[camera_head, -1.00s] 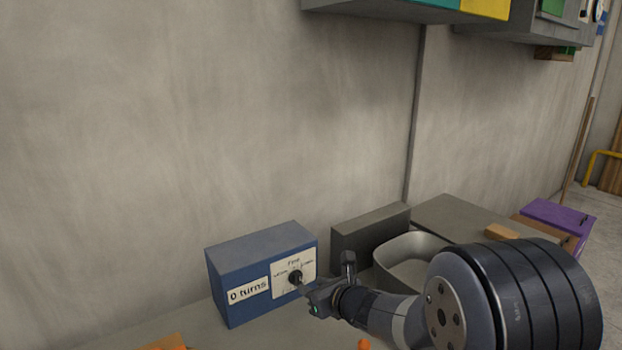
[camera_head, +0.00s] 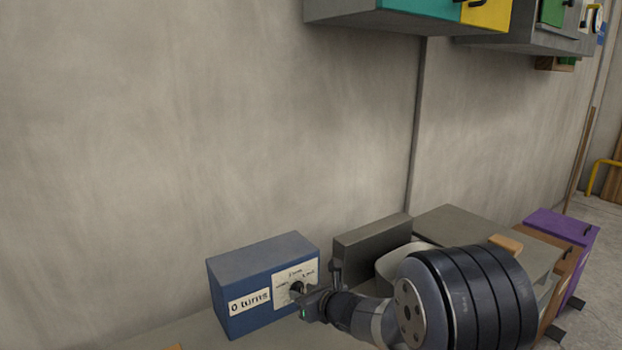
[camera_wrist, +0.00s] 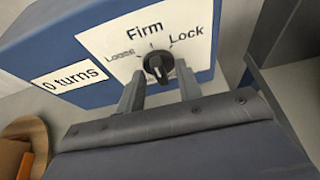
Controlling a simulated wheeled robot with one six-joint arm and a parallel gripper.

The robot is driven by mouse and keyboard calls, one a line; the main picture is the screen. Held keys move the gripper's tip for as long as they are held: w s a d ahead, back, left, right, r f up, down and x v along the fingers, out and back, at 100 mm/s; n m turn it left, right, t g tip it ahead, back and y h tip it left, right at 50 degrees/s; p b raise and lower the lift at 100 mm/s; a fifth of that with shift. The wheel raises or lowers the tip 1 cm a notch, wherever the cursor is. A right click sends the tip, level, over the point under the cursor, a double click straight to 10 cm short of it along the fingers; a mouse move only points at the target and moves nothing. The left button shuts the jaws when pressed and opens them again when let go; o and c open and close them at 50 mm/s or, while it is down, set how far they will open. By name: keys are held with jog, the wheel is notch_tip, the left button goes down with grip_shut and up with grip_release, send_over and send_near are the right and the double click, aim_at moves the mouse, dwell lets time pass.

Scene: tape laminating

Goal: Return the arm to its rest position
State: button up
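My arm reaches in from the right in the head view, with my gripper (camera_head: 304,297) at the front of a blue box (camera_head: 262,257). The box carries a "0 turns" label and a white plate (camera_wrist: 185,42) marked Loose, Firm and Lock. A black knob (camera_wrist: 157,67) sits on the plate. In the wrist view my gripper (camera_wrist: 160,88) is open, one finger on each side of the knob's lower end. The fingers look apart from the knob. I cannot tell their exact depth from the plate.
A grey block (camera_head: 372,240) and a pale bin (camera_head: 388,262) stand right of the box, partly behind my arm. Purple (camera_head: 566,228) and brown cabinets are farther right. Wall cabinets (camera_head: 385,17) hang above. A round brown object with orange on it (camera_wrist: 22,140) lies lower left in the wrist view.

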jog(key=p+v, duration=0.1)
jog(key=v, duration=1)
jog(key=b+x, duration=0.1)
jog(key=x, duration=1)
jog(key=shift+w+r+p, duration=0.1)
jog(key=shift+r+p, duration=0.1)
jog(key=shift+p, duration=0.5)
jog(key=m+p, duration=0.1)
jog(key=p, duration=0.3)
jog(key=m+g+y+p, duration=0.1)
jog(key=p, duration=0.3)
jog(key=shift+d+m+y, duration=0.2)
jog(key=shift+m+y, duration=0.1)
jog(key=shift+m, duration=0.1)
jog(key=m+y+p, duration=0.1)
jog(key=m+p, duration=0.1)
jog(key=p, duration=0.3)
jog(key=m+y+p, duration=0.1)
jog(key=m+p, duration=0.1)
jog(key=p, duration=0.3)
jog(key=shift+w+d+f+g+y, duration=0.15)
jog(key=shift+d+f+g+y, duration=0.05)
jog(key=shift+g+y, duration=0.2)
jog(key=b+v, duration=0.2)
jog(key=v, duration=0.8)
jog(key=shift+s+d, duration=0.2)
